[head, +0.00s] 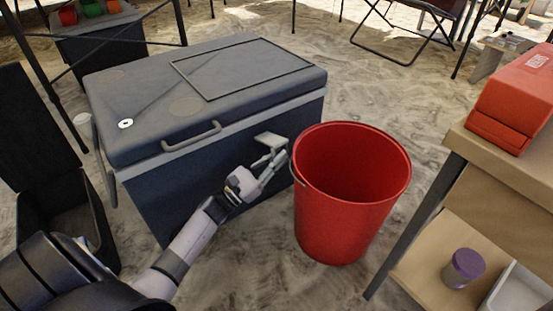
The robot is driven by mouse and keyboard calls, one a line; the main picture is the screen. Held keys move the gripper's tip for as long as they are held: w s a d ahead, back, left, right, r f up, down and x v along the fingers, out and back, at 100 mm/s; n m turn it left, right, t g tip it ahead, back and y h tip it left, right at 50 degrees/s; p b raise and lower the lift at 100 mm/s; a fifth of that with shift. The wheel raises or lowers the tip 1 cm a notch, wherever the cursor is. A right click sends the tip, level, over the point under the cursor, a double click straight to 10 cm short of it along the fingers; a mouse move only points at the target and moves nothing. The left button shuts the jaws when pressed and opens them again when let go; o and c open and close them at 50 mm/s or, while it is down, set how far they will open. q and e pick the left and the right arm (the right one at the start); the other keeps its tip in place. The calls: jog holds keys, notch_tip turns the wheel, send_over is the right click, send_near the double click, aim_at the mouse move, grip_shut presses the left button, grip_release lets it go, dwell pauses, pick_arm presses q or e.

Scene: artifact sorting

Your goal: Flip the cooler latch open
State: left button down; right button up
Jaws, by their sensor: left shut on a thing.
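The cooler (150,110) is a large dark blue-grey box with its lid down, standing on the sand at the centre left. A pale latch (270,140) sits on its front face near the right end, just under the lid edge. My left gripper (272,166) reaches in from the lower left and is at the latch, its fingers closed on the lower part of it. The fingers partly hide the latch. My right gripper does not show.
A red bucket (340,225) stands close to the right of my left gripper. A table (490,165) with a red box (514,100) and a purple-lidded jar (463,268) is at the right. An open dark case (35,130) stands at the left.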

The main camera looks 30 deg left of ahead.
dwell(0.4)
pick_arm(q)
jog(key=c, duration=1.7)
grip_release()
jog(key=v, duration=1.2)
jog(key=shift+s, duration=0.1)
